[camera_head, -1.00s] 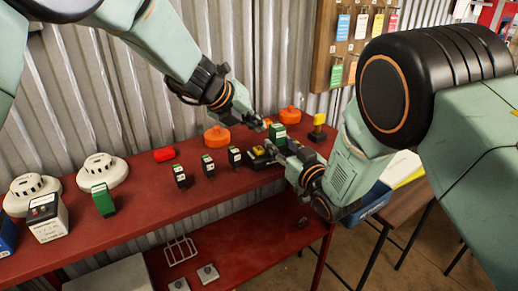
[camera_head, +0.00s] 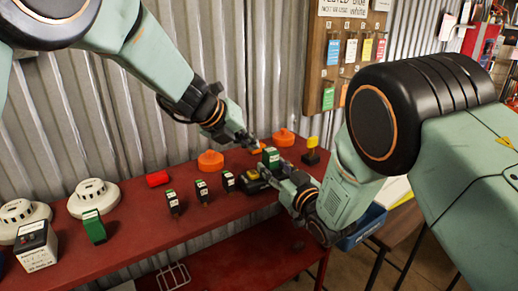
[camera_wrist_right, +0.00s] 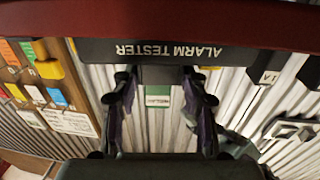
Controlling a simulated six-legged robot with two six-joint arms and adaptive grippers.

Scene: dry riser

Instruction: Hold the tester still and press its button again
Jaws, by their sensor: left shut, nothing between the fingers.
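The alarm tester (camera_wrist_right: 165,50) is a dark body with upside-down "ALARM TESTER" lettering in the right wrist view. In the head view it stands on the red bench, with a green block (camera_head: 270,157) at its top and a yellow-marked dark part (camera_head: 253,178) beside it. My right gripper (camera_head: 287,173) reaches it from the right; its fingers (camera_wrist_right: 157,82) sit on both sides of its grey middle part and appear closed on it. My left gripper (camera_head: 252,143) is shut and empty, its tip just above and left of the green block. I cannot make out the button.
A yellow-topped item (camera_head: 312,150) is close behind my right gripper. A tag board (camera_head: 345,60) hangs on the corrugated wall.

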